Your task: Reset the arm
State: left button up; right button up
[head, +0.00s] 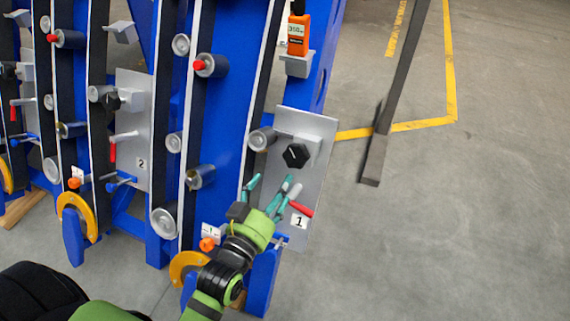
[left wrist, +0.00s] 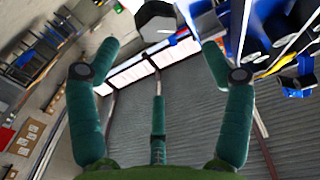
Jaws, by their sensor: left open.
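My left gripper (head: 268,190) is in front of the lower part of the grey panel marked 1 (head: 318,150) in the head view. Its teal fingers are spread, with nothing between them. A black knob (head: 296,155) sits on the panel just above the fingers. A red-tipped lever (head: 300,209) is right beside the fingers; I cannot tell whether they touch. In the left wrist view the open fingers (left wrist: 155,75) point up, and a dark faceted knob (left wrist: 156,22) shows beyond them at the top. My right gripper is not in view.
The blue chassis frame (head: 225,110) with rollers and belts fills the left and middle. A second panel marked 2 (head: 134,135) stands left. An orange device (head: 298,35) is above panel 1. A dark post (head: 375,160) stands right.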

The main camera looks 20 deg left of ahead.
pick_arm(q)
jog(key=s+d+f+g+p, duration=0.1)
jog(key=s+f+g+p, duration=0.3)
jog(key=f, duration=0.8)
jog(key=s+f+g+p, duration=0.4)
jog(key=f+p, duration=0.1)
jog(key=f, duration=0.6)
jog(key=s+a+f+g+p, duration=0.2)
jog(key=s+f+g, duration=0.1)
jog(key=s, duration=0.6)
jog(key=s+a+f+g+y+p, duration=0.1)
jog(key=s+f, duration=0.4)
jog(key=s, duration=0.5)
jog(key=s+a+f+g+p, duration=0.3)
jog(key=s+f+g, duration=0.1)
jog(key=s, duration=0.5)
jog(key=shift+s+a+m+g+y+p, duration=0.2)
jog(key=shift+m+g+y+p, duration=0.15)
jog(key=shift+g, duration=0.25)
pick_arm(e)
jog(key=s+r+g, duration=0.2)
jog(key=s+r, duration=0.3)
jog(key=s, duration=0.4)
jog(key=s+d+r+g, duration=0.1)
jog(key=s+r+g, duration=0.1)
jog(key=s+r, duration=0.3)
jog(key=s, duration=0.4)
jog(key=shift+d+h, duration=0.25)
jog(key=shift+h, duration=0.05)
